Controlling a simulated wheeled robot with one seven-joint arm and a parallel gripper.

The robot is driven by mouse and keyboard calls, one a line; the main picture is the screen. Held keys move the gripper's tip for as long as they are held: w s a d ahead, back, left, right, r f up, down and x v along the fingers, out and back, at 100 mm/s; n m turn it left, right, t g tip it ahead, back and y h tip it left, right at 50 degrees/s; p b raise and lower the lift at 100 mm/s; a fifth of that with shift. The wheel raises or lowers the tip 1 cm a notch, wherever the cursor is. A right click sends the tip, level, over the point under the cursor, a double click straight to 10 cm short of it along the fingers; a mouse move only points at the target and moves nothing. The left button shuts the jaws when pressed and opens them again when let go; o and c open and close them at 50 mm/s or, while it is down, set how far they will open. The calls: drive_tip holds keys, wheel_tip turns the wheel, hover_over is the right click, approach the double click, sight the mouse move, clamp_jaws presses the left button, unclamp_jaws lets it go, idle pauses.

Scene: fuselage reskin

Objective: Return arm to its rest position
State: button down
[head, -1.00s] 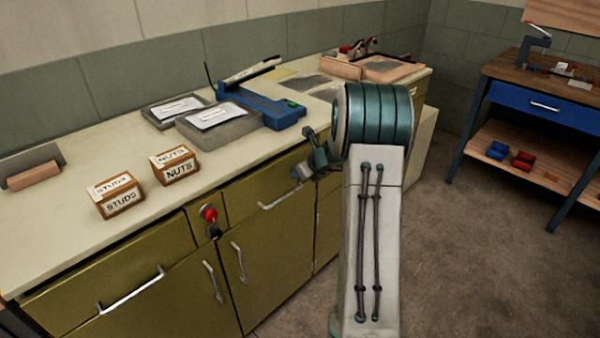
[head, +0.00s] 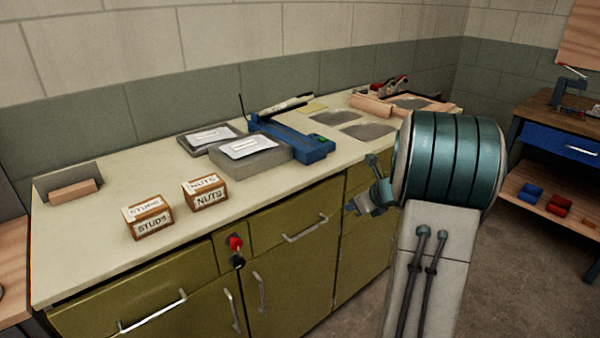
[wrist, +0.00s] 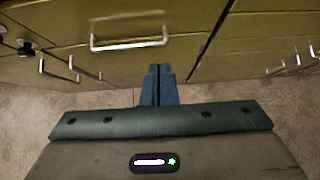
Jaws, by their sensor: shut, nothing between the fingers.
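My gripper shows in the wrist view (wrist: 158,84), its two blue fingers together with nothing between them. It points at the olive cabinet fronts, with floor below. In the head view my grey and teal arm stands at the right, in front of the cabinets. Part of its far end shows beside the big teal joint, near the counter's front edge, but the fingertips cannot be made out there.
The counter (head: 110,235) carries a STUDS box (head: 150,222), a NUTS box (head: 206,196), grey trays (head: 250,155) and a blue tool (head: 300,140). Drawer handles (head: 305,230) stick out below. A workbench (head: 545,135) stands at right; open floor (head: 530,255) lies between.

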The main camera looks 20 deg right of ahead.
drive_tip(key=s+a+r+n+g+p, duration=0.25)
drive_tip(key=s+a+r+n, duration=0.25)
drive_tip(key=a+n, duration=0.35)
drive_tip(key=s+a+r+n+g+p, duration=0.1)
drive_tip(key=s+a+r+n+p, duration=0.2)
drive_tip(key=s+a+r+n, duration=0.45)
drive_tip(key=s+a+r+n+g+h+p, duration=0.1)
drive_tip(key=s+a+n+p, duration=0.1)
drive_tip(key=s+n, duration=0.5)
drive_tip(key=s+a+r+n+g+h+p, duration=0.1)
drive_tip(key=s+a+n+h+p, duration=0.1)
drive_tip(key=s+n, duration=0.4)
drive_tip(key=shift+s+a+r+n+p, duration=0.2)
drive_tip(key=shift+s+a+n+p, duration=0.2)
drive_tip(key=shift+a+n, duration=1)
drive_tip(key=c, duration=2.1)
unclamp_jaws()
drive_tip(key=shift+c, duration=0.2)
